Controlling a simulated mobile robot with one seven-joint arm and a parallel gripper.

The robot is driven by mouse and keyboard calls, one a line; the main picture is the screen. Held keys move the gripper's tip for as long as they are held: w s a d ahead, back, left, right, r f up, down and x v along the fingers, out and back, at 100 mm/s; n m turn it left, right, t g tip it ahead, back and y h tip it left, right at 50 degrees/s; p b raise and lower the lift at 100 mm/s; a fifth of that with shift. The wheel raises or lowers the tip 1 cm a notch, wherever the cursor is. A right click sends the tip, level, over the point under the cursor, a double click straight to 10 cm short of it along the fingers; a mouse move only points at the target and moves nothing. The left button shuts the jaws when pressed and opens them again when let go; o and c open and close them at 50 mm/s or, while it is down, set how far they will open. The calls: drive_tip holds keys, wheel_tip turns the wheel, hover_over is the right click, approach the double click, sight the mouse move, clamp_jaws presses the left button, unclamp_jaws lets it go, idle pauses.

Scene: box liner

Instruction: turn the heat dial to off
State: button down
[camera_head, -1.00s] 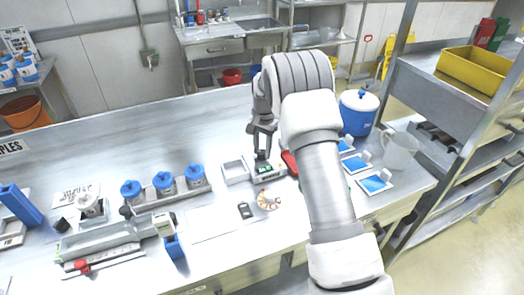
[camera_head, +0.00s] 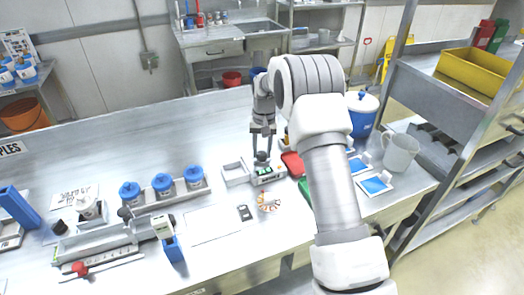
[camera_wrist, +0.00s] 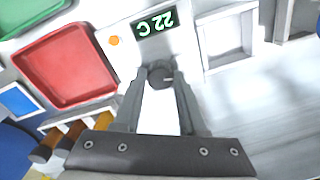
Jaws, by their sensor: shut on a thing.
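The heat dial (camera_wrist: 161,78) is a dark round knob on a pale unit with a green display (camera_wrist: 156,22) reading "22 C", upside down in the wrist view. An orange round light or button (camera_wrist: 114,41) sits beside the display. My gripper (camera_wrist: 161,82) has its two fingers closed around the knob's sides. In the head view my gripper (camera_head: 262,156) points down onto the unit (camera_head: 268,174) from behind, and its fingers partly hide the dial. I cannot tell which setting the dial points to.
A red tray (camera_head: 292,163) lies right of the unit and an open metal box (camera_head: 236,173) left of it. A blue cooler (camera_head: 360,113), a clear jug (camera_head: 400,152) and blue-lidded jars (camera_head: 163,184) stand on the bench.

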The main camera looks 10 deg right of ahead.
sight(264, 154)
drive_tip(key=shift+c, duration=2.3)
unclamp_jaws()
wheel_tip(264, 154, up, 18)
drive_tip(key=shift+d+f, duration=0.25)
drive_tip(key=shift+d, duration=0.1)
drive_tip(key=shift+s, duration=0.1)
